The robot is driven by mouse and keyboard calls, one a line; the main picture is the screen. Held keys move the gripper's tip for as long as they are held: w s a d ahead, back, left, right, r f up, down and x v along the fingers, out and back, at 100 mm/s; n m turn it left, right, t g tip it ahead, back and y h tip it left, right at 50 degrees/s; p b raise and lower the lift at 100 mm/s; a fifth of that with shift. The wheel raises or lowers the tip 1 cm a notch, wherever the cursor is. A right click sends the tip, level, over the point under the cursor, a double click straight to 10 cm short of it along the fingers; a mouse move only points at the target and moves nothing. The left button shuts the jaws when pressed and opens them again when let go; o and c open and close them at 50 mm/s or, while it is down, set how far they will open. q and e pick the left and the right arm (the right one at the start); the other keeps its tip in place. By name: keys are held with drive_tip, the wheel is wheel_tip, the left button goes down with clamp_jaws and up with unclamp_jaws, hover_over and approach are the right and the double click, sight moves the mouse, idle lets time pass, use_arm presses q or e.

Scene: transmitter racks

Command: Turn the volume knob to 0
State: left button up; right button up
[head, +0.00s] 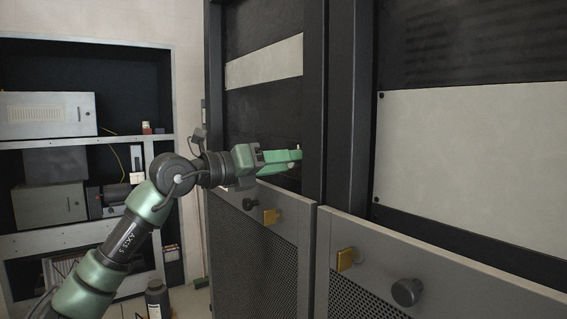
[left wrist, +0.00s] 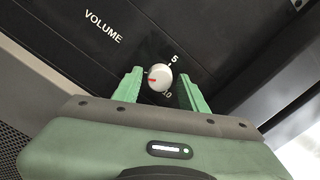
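The volume knob (left wrist: 160,78) is a small white round knob with a red mark, on a dark panel with the label VOLUME (left wrist: 103,25). Its red mark points to the left in the left wrist view. A printed 5 shows above right of the knob and a 10 just below it; I see no 0. My left gripper (left wrist: 159,90) is open, with one green finger on each side of the knob and small gaps visible. In the head view, the left gripper (head: 280,156) reaches to the dark rack panel, and the knob cannot be made out there. My right gripper is not in view.
A mesh rack door (head: 250,245) with a yellow latch (head: 271,217) lies below the gripper. Another rack door with a yellow latch (head: 346,259) and a dark round knob (head: 406,292) is at the right. Shelves with grey boxes (head: 48,115) stand at the left.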

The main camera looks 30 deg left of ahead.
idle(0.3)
use_arm(q)
drive_tip(key=b+v, duration=0.4)
drive_tip(key=v, duration=0.3)
drive_tip(key=shift+s, duration=0.3)
drive_tip(key=shift+a, duration=0.15)
